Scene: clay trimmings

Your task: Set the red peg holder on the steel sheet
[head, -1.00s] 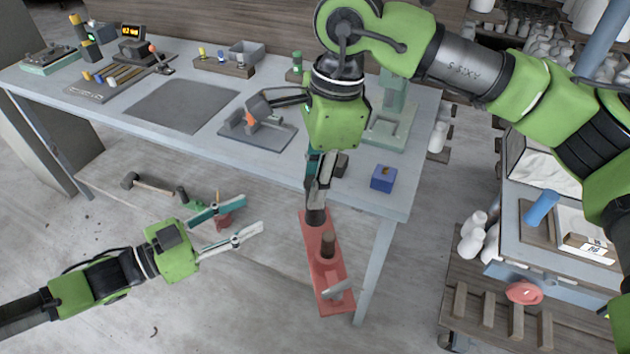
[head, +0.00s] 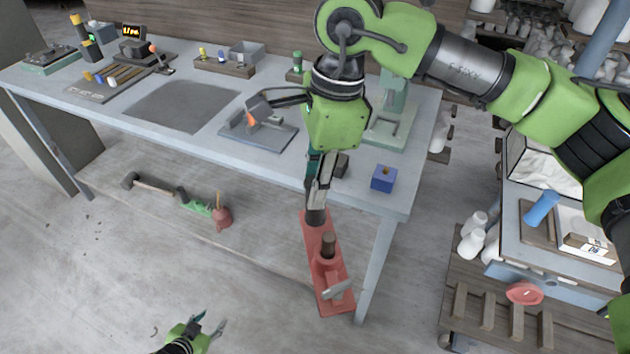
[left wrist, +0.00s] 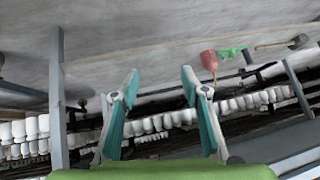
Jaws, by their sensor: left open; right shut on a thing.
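The red peg holder (head: 322,267) is a long red board with dark upright pegs and a grey piece at its near end. It hangs in front of the table's front edge in the head view. My right gripper (head: 316,203) is shut on the dark peg at its far end. The steel sheet (head: 180,106) is a flat dark grey rectangle lying bare on the table, up and left of the holder. My left gripper (head: 209,325) is open and empty at the bottom of the head view; its spread fingers also show in the left wrist view (left wrist: 160,76).
A grey fixture with an orange part (head: 258,134) stands right of the sheet. A blue block (head: 383,178) and a green press (head: 390,120) are near the table's right end. Tools and a rack line the back. A hammer (head: 150,186) and red object (head: 222,217) lie below the table front.

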